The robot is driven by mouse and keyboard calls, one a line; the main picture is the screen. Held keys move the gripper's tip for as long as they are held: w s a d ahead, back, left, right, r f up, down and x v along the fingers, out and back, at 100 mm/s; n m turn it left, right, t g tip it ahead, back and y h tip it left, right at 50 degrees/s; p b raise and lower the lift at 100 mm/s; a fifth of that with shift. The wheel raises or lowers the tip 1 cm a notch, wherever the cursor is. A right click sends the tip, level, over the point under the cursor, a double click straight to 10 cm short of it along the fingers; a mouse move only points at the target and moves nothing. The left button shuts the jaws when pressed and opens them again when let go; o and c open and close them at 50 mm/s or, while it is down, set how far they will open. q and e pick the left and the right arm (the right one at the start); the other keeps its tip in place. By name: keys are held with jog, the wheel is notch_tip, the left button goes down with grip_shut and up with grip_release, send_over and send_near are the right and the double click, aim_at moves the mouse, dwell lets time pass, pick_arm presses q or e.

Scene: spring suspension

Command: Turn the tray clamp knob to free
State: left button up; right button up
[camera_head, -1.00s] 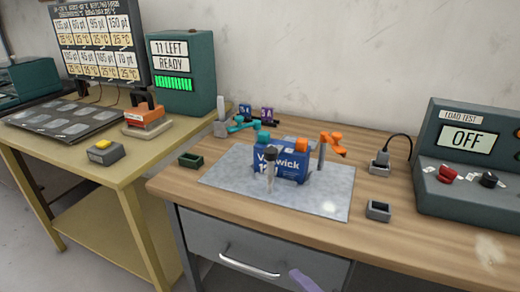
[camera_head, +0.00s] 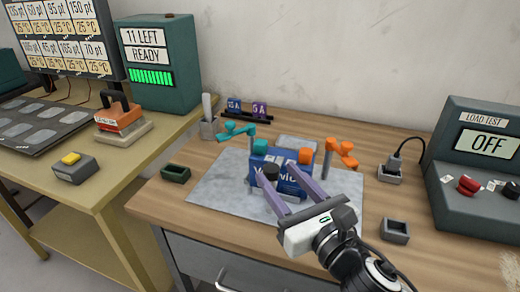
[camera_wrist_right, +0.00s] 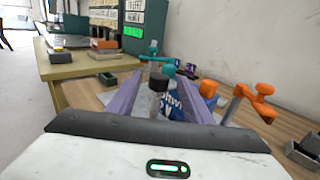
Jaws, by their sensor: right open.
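A black knob (camera_head: 271,172) on a short upright post stands in front of a blue printed block (camera_head: 290,180) on a grey metal plate (camera_head: 215,192). I take it to be the tray clamp knob. My right gripper (camera_head: 275,167) reaches in from the front with its two purple fingers open. In the right wrist view the knob (camera_wrist_right: 158,83) shows between the spread fingers (camera_wrist_right: 158,95), with space on both sides. How far the fingertips reach along it is hard to tell. My left gripper is not in view.
A teal jointed arm (camera_head: 236,130) stands behind the block's left, an orange one (camera_head: 343,150) at its right. Small dark holders (camera_head: 176,173) and (camera_head: 395,231) flank the plate. A load test box (camera_head: 485,150) reading OFF stands at right.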

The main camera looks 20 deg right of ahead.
jog(key=w+a, duration=0.1)
jog(key=w, duration=0.6)
jog(key=shift+w+a, duration=0.35)
jog(key=shift+w, duration=0.05)
grip_shut()
